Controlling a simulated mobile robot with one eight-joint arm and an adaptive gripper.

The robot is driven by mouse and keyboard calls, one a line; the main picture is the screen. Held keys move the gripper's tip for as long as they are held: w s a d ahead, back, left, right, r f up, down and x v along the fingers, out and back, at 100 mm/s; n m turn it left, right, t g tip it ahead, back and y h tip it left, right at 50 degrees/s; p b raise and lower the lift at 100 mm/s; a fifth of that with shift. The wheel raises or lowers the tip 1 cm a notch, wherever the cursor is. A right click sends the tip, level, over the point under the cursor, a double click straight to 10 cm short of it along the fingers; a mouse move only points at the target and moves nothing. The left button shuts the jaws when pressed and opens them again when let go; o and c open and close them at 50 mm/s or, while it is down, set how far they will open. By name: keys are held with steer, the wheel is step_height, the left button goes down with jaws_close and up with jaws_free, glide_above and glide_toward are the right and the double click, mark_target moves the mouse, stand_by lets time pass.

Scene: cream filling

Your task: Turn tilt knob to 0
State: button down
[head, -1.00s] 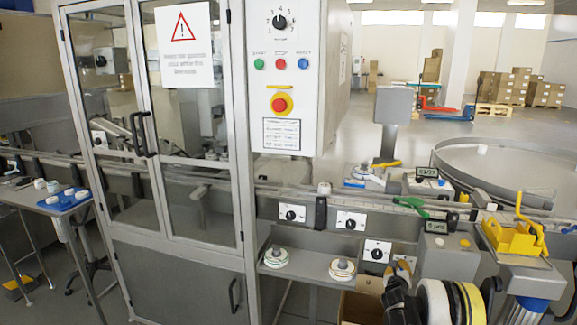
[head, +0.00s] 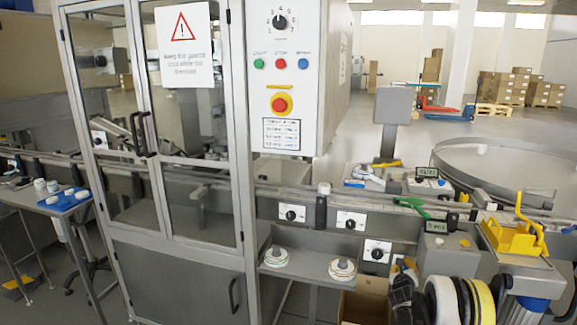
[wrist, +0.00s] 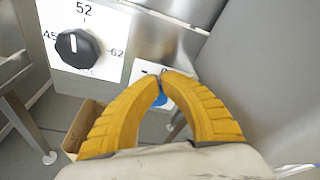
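My gripper (wrist: 161,76) has two curved yellow fingers with their tips together. Between and behind the tips is a white plate (wrist: 146,72) with a "0" marking and a blue part, mostly hidden by the fingers; I cannot tell whether the tips touch it. Left of the gripper, a black knob (wrist: 78,48) sits on a white plate marked 45, 52 and 62. In the head view, black knobs on white plates show at left (head: 291,215), middle (head: 350,223) and lower right (head: 376,253). Their labels are too small to read, so I cannot tell which is tilt.
My arm is at the lower right of the head view, close to the lower plate. A cardboard box (head: 364,306) stands below. A shelf (head: 310,267) holds two round parts. A control box (head: 290,120) with buttons and a red emergency stop hangs above. A green-handled tool (head: 411,206) lies on the conveyor.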

steer(key=shift+d, duration=0.1)
stand_by(0.3)
steer(key=f+v, duration=0.1)
steer(key=v, duration=0.5)
steer(key=shift+s+d+r, duration=0.2)
steer(key=shift+d+r, duration=0.05)
steer(key=shift+a, duration=0.1)
